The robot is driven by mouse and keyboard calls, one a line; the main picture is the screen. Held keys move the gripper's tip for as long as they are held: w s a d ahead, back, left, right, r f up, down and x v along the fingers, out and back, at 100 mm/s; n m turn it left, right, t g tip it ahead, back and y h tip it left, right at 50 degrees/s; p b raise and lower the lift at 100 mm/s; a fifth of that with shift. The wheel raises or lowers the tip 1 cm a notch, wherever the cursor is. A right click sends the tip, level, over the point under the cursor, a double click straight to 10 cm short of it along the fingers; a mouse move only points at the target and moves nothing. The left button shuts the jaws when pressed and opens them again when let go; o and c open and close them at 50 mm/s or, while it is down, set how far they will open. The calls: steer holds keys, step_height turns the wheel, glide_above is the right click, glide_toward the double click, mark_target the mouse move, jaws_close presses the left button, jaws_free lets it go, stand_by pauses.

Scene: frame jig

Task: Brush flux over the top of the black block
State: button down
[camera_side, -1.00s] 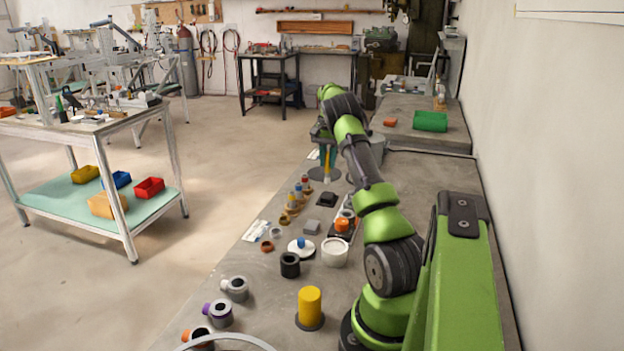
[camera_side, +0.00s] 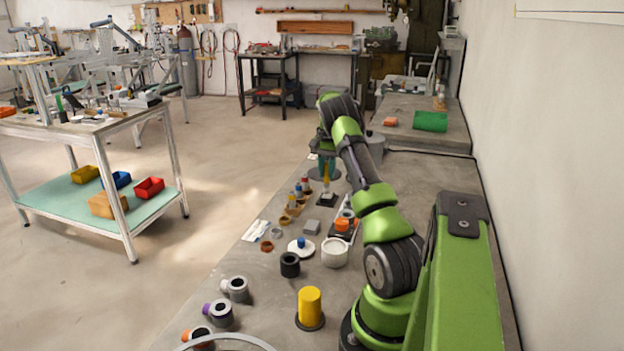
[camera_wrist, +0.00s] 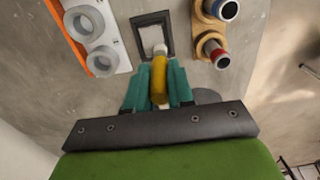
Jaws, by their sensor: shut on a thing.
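My gripper (camera_wrist: 158,84) has its teal fingers shut on a brush (camera_wrist: 158,80) with a yellow handle and a pale tip. In the side view the gripper (camera_side: 327,162) hangs over the bench, and the brush (camera_side: 326,179) points down. The black block (camera_wrist: 136,36) shows in the wrist view as a dark square with a pale grey middle. The brush tip overlaps the near part of that middle. In the side view the black block (camera_side: 326,200) is directly below the tip and partly covered by it. I cannot tell whether the bristles touch the block.
Wooden holders (camera_wrist: 204,48) with red and blue capped pieces stand close to the right of the block in the wrist view. A pale strip (camera_wrist: 108,45) with grey rings lies to its left. A grey block (camera_side: 311,227) and a white cup (camera_side: 334,252) stand nearer the side camera.

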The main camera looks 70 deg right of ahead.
steer(key=shift+d, duration=0.2)
steer(key=shift+a, duration=1.5)
steer(key=shift+s+d, duration=0.45)
steer(key=shift+d, duration=0.35)
steer(key=shift+s+d, duration=0.45)
steer(key=shift+d, duration=0.35)
steer(key=a, duration=0.3)
steer(key=shift+w+a, duration=0.1)
steer(key=shift+d, duration=1.6)
steer(key=shift+a, duration=1.55)
steer(key=shift+w+d, duration=0.4)
steer(key=shift+d, duration=0.4)
steer(key=shift+w+d, duration=0.4)
steer(key=shift+d, duration=0.35)
steer(key=shift+a, duration=1.55)
steer(key=shift+d, duration=1.5)
steer(key=shift+a, duration=1.6)
steer(key=d, duration=0.1)
steer(key=s+d, duration=0.1)
steer(key=d, duration=0.1)
steer(key=shift+s, duration=0.3)
steer(key=shift+a, duration=1.5)
steer(key=shift+d, duration=1.6)
steer(key=shift+a, duration=1.65)
step_height(320, 180, up, 8)
